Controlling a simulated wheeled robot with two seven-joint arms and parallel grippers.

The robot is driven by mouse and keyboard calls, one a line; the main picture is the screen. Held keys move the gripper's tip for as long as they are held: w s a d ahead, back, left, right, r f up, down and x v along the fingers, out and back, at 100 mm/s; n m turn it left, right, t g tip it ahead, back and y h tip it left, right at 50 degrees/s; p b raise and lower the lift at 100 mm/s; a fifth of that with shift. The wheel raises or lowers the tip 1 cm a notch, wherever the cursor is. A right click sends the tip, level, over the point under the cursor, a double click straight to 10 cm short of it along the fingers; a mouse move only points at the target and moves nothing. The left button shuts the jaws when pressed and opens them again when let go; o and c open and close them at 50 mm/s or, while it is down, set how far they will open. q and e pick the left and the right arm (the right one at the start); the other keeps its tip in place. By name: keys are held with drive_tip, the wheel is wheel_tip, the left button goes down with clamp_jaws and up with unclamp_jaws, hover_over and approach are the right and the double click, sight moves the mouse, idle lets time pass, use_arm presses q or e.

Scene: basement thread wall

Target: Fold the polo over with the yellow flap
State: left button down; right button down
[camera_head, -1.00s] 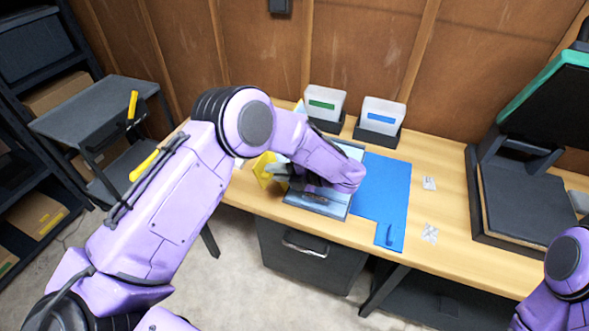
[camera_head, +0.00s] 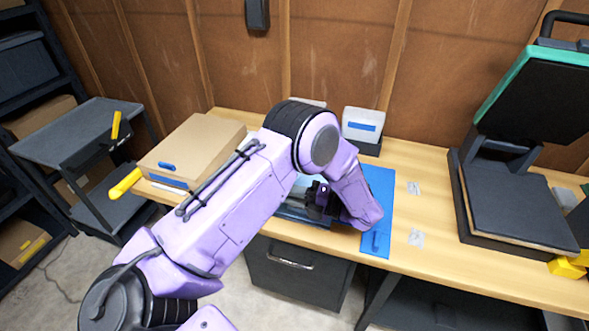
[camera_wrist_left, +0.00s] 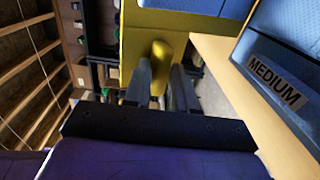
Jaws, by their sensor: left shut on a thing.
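My left gripper (camera_head: 318,200) is over the folding board in the head view, mostly hidden behind my own forearm. In the left wrist view its fingers (camera_wrist_left: 161,82) are shut on the yellow tab of the yellow flap (camera_wrist_left: 137,45). The flap looks raised, with light blue cloth at its top edge. The light blue polo (camera_head: 290,213) shows only in part beside my arm. The blue flap (camera_head: 381,185) lies flat on the right. My right gripper is out of view.
A cardboard box (camera_head: 190,150) stands left on the wooden table. A bin with a blue label (camera_head: 362,126) stands behind. Small clear packets (camera_head: 416,237) lie right of the blue flap. A heat press (camera_head: 515,205) fills the right side.

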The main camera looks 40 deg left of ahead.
use_arm(q)
drive_tip(key=shift+s+d+f, duration=0.15)
drive_tip(key=shift+s+f, duration=0.05)
drive_tip(key=shift+f, duration=0.25)
drive_tip(key=c, duration=1.2)
unclamp_jaws()
drive_tip(key=shift+o, duration=0.6)
drive_tip(key=shift+a, duration=0.4)
drive_tip(key=shift+w+d, duration=0.15)
drive_tip(key=shift+d, duration=0.1)
